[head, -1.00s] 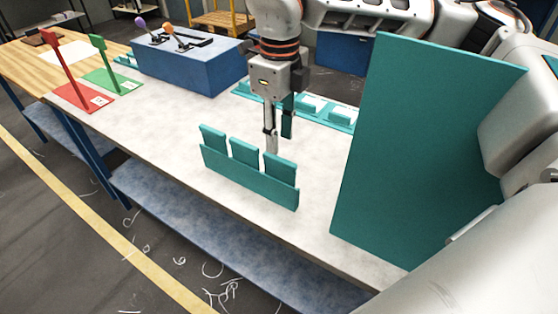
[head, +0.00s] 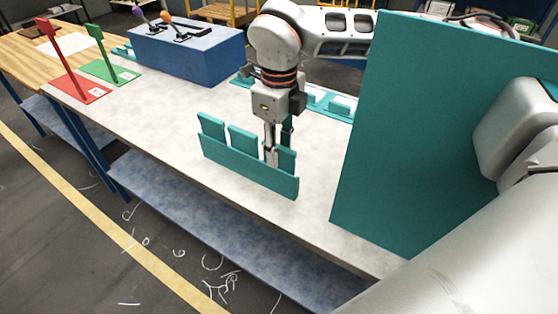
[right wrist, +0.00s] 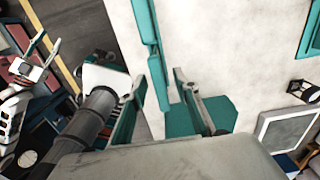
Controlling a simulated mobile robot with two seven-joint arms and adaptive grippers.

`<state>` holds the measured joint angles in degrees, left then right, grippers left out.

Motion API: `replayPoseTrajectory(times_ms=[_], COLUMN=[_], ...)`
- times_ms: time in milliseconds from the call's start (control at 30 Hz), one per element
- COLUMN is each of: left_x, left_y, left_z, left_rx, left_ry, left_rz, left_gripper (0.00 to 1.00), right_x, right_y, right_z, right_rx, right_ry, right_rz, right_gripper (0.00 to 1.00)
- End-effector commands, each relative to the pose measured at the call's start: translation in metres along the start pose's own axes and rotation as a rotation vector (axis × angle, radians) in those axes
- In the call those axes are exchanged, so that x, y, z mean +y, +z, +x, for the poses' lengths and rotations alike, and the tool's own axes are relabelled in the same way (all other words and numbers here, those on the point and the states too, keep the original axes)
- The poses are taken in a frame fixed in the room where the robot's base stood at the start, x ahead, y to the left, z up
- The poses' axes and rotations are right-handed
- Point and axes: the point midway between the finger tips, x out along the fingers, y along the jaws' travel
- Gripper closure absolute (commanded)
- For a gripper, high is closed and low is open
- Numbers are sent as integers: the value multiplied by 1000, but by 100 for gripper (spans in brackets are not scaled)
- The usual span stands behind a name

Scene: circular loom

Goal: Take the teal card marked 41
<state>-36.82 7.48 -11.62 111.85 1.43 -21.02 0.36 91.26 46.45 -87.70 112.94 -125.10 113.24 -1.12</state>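Three teal cards stand in a row in a teal holder (head: 250,172) near the table's front edge: a left card (head: 212,126), a middle card (head: 242,139) and a right card (head: 290,157). No number is readable on them. My right gripper (head: 278,155) points down over the right card, its fingers apart and at the card's upper part. In the right wrist view the fingers (right wrist: 158,95) stand on either side of a teal edge; contact cannot be told. My left gripper (right wrist: 48,42) shows only at the right wrist view's left edge, fingers apart and empty.
A tall teal panel (head: 430,130) stands right of the holder. A blue box (head: 188,55) with levers is at the back. Red (head: 78,88) and green (head: 110,73) stands are at the left. A teal tray (head: 325,110) lies behind the gripper. Table left of the holder is clear.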

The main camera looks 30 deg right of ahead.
Motion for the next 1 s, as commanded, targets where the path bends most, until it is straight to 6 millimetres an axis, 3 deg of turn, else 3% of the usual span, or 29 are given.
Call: replayPoseTrajectory(times_ms=[100,200,233,1000], left_x=[0,0,0,-3], left_y=[3,6,6,6], left_z=[0,-1,-1,-6], left_rx=[-5,-10,-12,-20], left_ry=[1,2,2,-2], left_rz=[3,4,4,4], left_gripper=[63,63,63,63], right_x=[0,0,0,0], right_y=[0,0,0,0], right_z=[0,0,0,-13], right_rx=[0,0,0,0], right_ry=[0,0,0,-1], right_rz=[0,0,0,0], right_gripper=[69,95,100,100])
